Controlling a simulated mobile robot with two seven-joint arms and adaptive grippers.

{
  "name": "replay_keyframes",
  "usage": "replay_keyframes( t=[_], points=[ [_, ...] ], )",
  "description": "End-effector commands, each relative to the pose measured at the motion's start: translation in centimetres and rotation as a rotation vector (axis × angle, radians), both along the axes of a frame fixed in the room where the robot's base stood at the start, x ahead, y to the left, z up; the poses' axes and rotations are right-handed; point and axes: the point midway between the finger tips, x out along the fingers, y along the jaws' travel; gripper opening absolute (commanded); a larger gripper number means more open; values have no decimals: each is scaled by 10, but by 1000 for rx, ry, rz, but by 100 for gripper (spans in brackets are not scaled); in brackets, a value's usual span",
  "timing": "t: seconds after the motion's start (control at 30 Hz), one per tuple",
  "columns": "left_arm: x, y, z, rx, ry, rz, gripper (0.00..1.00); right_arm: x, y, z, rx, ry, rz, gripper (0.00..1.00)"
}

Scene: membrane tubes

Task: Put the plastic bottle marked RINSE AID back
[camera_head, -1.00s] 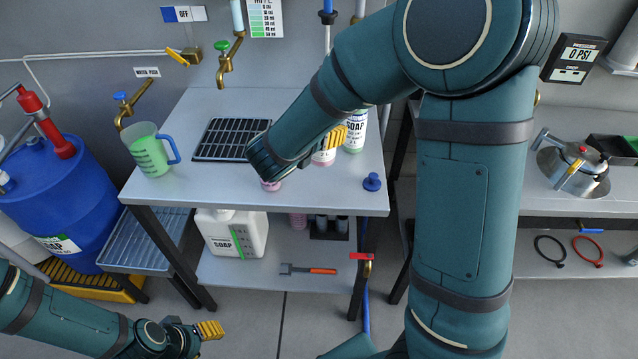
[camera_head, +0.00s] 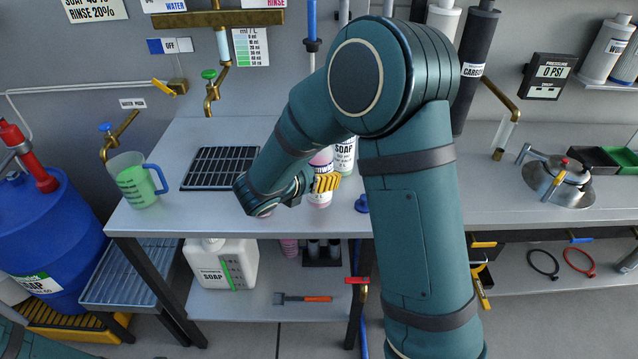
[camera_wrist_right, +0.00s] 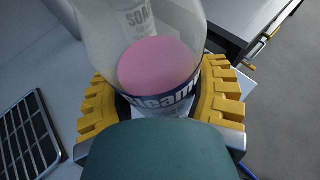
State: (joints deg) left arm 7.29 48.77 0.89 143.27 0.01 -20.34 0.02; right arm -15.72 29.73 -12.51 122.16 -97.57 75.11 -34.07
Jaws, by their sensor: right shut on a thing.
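A clear plastic bottle with pink liquid and a white-and-blue label (camera_head: 319,199) is at the right part of the left table. My right gripper (camera_head: 324,183) has its yellow fingers on either side of it and is shut on it. The right wrist view shows the pink bottle (camera_wrist_right: 158,67) between both yellow fingers. Its label is only partly visible, so I cannot read RINSE AID. I cannot tell whether its base touches the table. My left gripper is out of view; only a bit of its arm shows at the bottom left.
A bottle marked SOAP (camera_head: 344,156) stands close behind the pink one. A black drain grid (camera_head: 219,168), a jug of green liquid (camera_head: 135,183) and a blue knob-like piece (camera_head: 361,204) are on the left table (camera_head: 170,222). A metal pot (camera_head: 557,181) stands on the right bench.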

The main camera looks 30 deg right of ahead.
Motion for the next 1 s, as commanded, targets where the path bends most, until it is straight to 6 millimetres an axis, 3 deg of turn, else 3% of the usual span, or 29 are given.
replay_keyframes(
  t=[0.2,0.63,0.67,0.73,1.0],
  points=[
    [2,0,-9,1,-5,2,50,0,0,-27,-2,1,1,19],
    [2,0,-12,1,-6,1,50,0,0,-32,-1,0,1,19],
    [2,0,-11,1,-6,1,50,0,0,-32,-1,1,2,72],
    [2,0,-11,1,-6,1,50,0,0,-31,0,1,0,96],
    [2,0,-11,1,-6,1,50,0,0,-31,0,1,0,96]
  ],
)
